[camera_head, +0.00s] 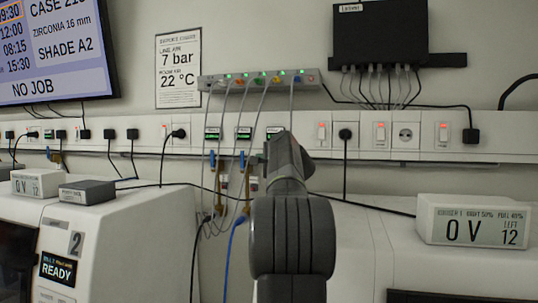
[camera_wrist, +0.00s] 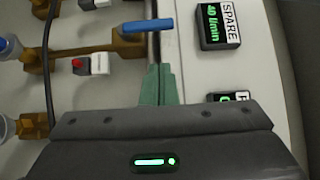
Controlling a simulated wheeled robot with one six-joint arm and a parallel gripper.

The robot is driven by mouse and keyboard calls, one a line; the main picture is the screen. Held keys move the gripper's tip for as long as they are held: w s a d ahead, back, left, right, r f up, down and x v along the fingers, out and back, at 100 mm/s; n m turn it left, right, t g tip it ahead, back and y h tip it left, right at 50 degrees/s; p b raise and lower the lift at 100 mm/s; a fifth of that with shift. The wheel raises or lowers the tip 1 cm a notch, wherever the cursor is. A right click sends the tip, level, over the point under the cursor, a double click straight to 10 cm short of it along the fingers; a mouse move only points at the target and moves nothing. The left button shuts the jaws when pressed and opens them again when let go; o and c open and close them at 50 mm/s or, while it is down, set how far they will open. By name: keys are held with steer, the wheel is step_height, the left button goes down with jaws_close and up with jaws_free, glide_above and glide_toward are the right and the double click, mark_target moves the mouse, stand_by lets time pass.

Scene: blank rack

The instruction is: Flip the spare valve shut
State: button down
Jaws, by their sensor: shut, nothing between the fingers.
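In the wrist view, the spare valve's blue lever (camera_wrist: 147,26) lies in line with its brass pipe (camera_wrist: 85,52). The label reading SPARE, 40 l/min (camera_wrist: 220,25) is on the rail to its right. My gripper (camera_wrist: 159,70) has green fingers pressed together with nothing between them. The fingertips are just below the lever in the picture; I cannot tell whether they touch anything there. In the head view, my arm reaches up to the valve row and hides part of it.
A second brass fitting (camera_wrist: 35,125) and another label (camera_wrist: 228,98) lie lower in the wrist view. Dark hoses hang close to the valves. In the head view, a white machine (camera_head: 120,240) stands at left and a display box (camera_head: 475,221) at right.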

mark_target(243, 160)
steer(key=a, duration=0.3)
steer(key=shift+w+a+p, duration=0.3)
steer(key=shift+a+p, duration=0.1)
